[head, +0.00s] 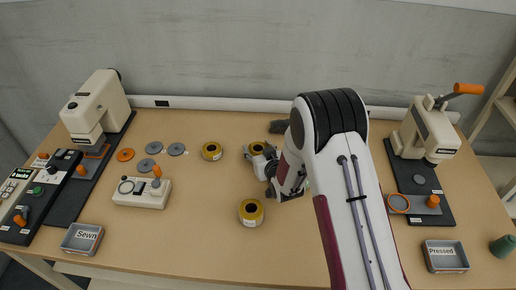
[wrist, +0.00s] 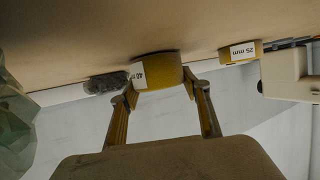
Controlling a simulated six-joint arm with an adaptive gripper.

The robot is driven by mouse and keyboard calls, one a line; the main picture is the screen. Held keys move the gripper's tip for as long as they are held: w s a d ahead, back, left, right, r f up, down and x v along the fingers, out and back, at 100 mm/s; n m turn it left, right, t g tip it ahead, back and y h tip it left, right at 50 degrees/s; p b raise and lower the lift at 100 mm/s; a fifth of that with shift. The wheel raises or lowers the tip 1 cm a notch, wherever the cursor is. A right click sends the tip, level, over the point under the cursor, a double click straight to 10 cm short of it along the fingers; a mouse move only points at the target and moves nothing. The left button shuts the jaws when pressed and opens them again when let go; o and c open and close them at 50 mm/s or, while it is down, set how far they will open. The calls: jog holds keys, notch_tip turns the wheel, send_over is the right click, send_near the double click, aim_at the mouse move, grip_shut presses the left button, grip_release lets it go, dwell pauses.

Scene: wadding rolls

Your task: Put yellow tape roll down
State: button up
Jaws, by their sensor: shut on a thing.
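My gripper (wrist: 160,90) is shut on a yellow tape roll (wrist: 157,70) with a white label reading 40 mm. In the wrist view, where the table appears at the top, one finger is on each side of the roll. The held roll also shows in the head view (head: 257,147), partly covered by my gripper (head: 262,162). It is at or very near the tabletop; I cannot tell whether it touches. A second yellow roll (head: 212,151) lies to its left, apparently the one labelled 25 mm in the wrist view (wrist: 240,52). A third yellow roll (head: 251,212) lies nearer the front.
A dark grey piece (head: 278,126) lies behind the held roll. A white control box (head: 142,192), grey discs (head: 154,147) and a "Sewn" tray (head: 82,239) are left. A press (head: 425,135) and "Pressed" tray (head: 445,256) are right. The front middle of the table (head: 200,245) is clear.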

jog(key=shift+f, duration=0.1)
jog(key=o, duration=1.1)
jog(key=shift+v, duration=6.05)
jog(key=shift+w+d+r, duration=0.1)
jog(key=shift+r, duration=0.1)
